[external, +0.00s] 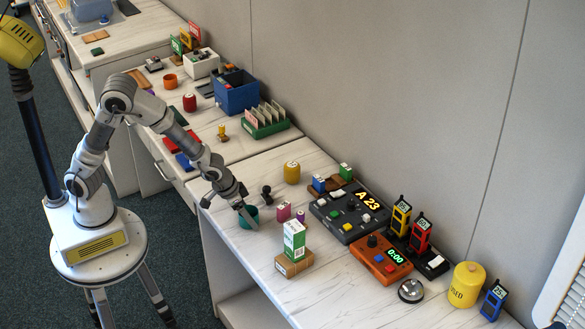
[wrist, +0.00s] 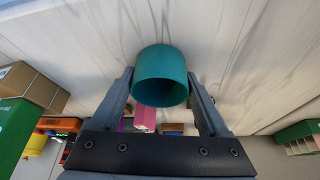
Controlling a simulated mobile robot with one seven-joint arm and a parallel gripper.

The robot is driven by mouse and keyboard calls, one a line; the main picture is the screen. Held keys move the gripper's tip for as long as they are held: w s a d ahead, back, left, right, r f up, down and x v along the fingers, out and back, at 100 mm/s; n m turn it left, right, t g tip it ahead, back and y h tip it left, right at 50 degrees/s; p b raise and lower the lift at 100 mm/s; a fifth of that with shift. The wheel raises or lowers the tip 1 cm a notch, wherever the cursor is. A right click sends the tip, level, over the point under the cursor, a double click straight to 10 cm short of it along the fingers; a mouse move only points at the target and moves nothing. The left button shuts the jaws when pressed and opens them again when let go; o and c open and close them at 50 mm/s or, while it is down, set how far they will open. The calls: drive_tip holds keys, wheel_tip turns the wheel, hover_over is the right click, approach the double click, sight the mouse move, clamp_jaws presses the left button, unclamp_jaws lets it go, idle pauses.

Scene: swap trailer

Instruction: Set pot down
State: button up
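The teal pot (external: 246,221) is at the near-left part of the white marbled counter (external: 262,183), and it also shows in the wrist view (wrist: 160,74). My gripper (external: 244,214) reaches down to it from the left. In the wrist view the two fingers lie against opposite sides of the pot, with no clear gap. I cannot tell whether the pot's base touches the counter. One finger hides part of the pot in the external view.
Pink (external: 284,211) and purple (external: 300,216) items stand just right of the pot. A green-and-white box (external: 294,240) stands on a brown box (external: 294,264) nearer the camera. A dark knobbed object (external: 266,194) and a yellow canister (external: 292,172) stand behind. Control panels (external: 350,214) lie farther right.

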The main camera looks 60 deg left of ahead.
drive_tip(key=shift+o, duration=1.4)
drive_tip(key=shift+r, duration=0.25)
drive_tip(key=p+v, duration=0.4)
drive_tip(key=v, duration=0.8)
drive_tip(key=shift+p, duration=0.4)
